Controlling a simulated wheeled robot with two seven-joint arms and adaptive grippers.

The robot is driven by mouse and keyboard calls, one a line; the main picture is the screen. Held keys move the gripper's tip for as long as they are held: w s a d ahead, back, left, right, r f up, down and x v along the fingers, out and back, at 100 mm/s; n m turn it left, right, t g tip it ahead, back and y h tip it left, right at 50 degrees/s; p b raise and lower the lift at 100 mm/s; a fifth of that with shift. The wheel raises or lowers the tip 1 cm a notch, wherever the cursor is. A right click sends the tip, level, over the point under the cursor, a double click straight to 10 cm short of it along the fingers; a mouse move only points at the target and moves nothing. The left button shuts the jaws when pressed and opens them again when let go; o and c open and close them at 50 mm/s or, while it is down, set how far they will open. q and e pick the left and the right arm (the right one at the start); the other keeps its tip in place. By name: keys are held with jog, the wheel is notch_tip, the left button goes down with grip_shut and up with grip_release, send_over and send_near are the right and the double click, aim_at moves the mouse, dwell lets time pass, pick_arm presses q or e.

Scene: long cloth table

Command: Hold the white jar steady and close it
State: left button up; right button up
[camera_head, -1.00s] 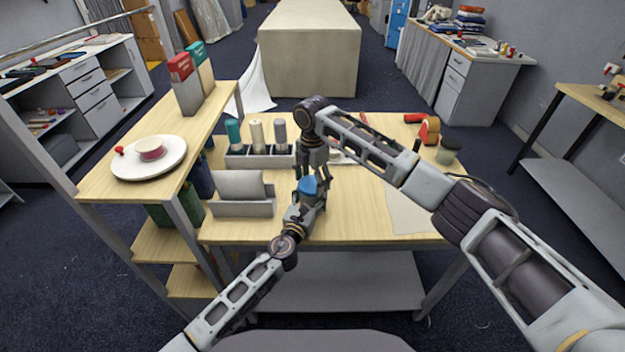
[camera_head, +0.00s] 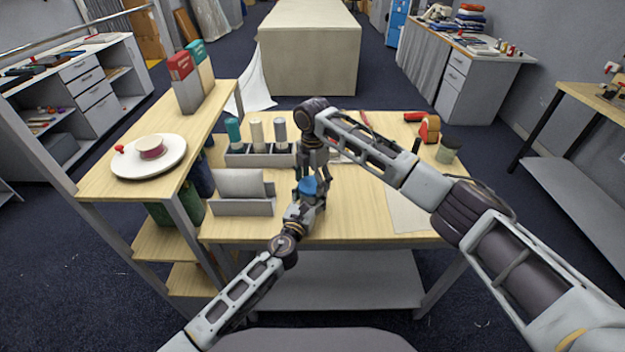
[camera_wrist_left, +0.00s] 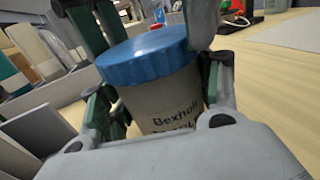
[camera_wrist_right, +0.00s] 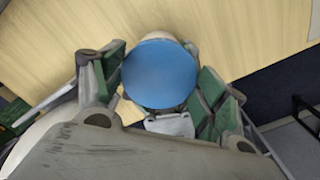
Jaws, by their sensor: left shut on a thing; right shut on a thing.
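The white jar (camera_wrist_left: 165,98), greyish in this light with black lettering, stands upright in the left wrist view. Its ribbed blue lid (camera_wrist_left: 148,55) sits on top; I cannot tell how tight it is. The lid also shows from above in the right wrist view (camera_wrist_right: 160,74) and small in the head view (camera_head: 309,186). My left gripper (camera_wrist_left: 160,105) is shut on the jar body, one finger on each side. My right gripper (camera_wrist_right: 161,85) comes down from above and is shut on the lid. In the head view the grippers partly hide the jar.
On the table (camera_head: 355,215), a grey holder with several bottles (camera_head: 258,156) and a grey rack (camera_head: 243,207) stand left of the jar. A dark-lidded jar (camera_head: 448,150) and a red-orange roll (camera_head: 430,130) are at the right. The front right is mostly clear.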

jog(key=shift+f, duration=0.1)
pick_arm(q)
grip_shut()
pick_arm(e)
jog(key=shift+o, duration=0.3)
jog(key=m, duration=0.6)
jog(key=shift+s, duration=0.1)
jog(key=shift+d, duration=0.1)
pick_arm(q)
jog(key=shift+a, duration=0.15)
pick_arm(e)
jog(key=shift+d, duration=0.15)
dwell(0.4)
jog(key=o, duration=0.7)
jog(key=shift+a, duration=0.2)
